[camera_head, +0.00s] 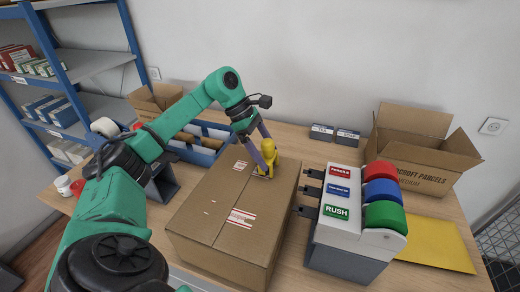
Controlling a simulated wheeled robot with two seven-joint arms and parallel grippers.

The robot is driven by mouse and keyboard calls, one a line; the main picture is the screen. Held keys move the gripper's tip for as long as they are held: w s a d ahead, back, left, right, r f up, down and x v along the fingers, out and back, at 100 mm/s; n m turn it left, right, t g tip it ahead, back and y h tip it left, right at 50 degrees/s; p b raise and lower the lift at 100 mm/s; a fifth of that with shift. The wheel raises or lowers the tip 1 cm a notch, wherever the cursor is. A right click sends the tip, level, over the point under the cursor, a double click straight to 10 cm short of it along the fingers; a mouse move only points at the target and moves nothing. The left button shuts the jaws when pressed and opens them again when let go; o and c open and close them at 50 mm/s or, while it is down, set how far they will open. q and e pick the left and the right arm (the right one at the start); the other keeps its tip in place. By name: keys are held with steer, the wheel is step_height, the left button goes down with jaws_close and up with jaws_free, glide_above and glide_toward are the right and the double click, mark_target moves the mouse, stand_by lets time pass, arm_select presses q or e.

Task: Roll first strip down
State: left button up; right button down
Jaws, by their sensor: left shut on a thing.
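A closed brown carton (205,210) sits on the wooden counter. A red-and-white label strip (241,217) lies on its top toward the front, and a smaller white label (240,165) lies toward the back. My left gripper (266,164) has purple fingers and is shut on a yellow-handled tool (269,151), probably a roller. It holds the tool at the carton's top near the back right edge. The fingers partly hide the tool's lower end, so I cannot tell if it touches a strip. My right gripper is not in view.
A dispenser (352,240) with red, blue and green rolls stands right of the carton. An open carton (420,165) and a yellow envelope (435,243) lie further right. A blue tray (205,152) is behind the carton. Blue shelves (95,62) stand at left.

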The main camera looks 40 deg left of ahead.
mark_target(270, 141)
arm_select(q)
steer(key=shift+w+d+f, duration=0.15)
steer(key=shift+d+f, duration=0.1)
steer(key=shift+d, duration=0.35)
step_height(270, 141, up, 6)
steer(key=p, duration=0.5)
steer(key=shift+w+a+r, duration=0.1)
steer(key=shift+r, duration=0.15)
steer(key=shift+f, duration=0.1)
